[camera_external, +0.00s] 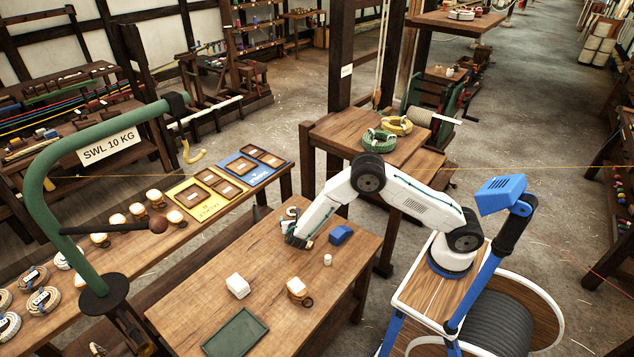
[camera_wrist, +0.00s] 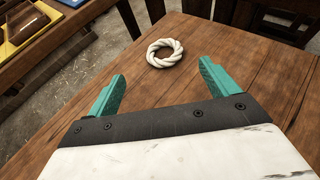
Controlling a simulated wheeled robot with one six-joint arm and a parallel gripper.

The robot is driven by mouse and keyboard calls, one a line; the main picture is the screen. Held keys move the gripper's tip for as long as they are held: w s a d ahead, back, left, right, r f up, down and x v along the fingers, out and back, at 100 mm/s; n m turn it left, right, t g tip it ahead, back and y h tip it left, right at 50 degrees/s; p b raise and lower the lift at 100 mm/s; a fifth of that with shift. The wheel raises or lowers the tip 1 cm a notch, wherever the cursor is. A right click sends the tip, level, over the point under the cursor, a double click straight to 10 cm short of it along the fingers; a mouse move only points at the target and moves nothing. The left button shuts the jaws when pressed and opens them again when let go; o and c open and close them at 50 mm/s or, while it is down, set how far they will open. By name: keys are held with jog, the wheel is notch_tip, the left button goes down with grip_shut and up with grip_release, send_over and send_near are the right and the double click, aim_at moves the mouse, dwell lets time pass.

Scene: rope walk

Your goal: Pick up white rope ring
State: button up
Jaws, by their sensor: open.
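The white rope ring (camera_wrist: 166,64) lies flat on the brown wooden table, near its far edge in the wrist view. It is a twisted rope loop, ahead of and between my two teal fingertips, apart from them. My gripper (camera_wrist: 162,70) is open and empty, with the ring beyond its fingers. In the external view my gripper (camera_external: 299,241) reaches down over the table's far left part. A small white curved shape beside it there appears to be the ring, mostly hidden by my arm.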

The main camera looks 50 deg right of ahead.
aim_at(293, 209)
jog(key=x, duration=0.7)
jog(key=shift+s+d+f, duration=0.1)
jog(key=shift+s+d, duration=0.05)
jog(key=shift+d, duration=0.15)
jog(key=c, duration=1)
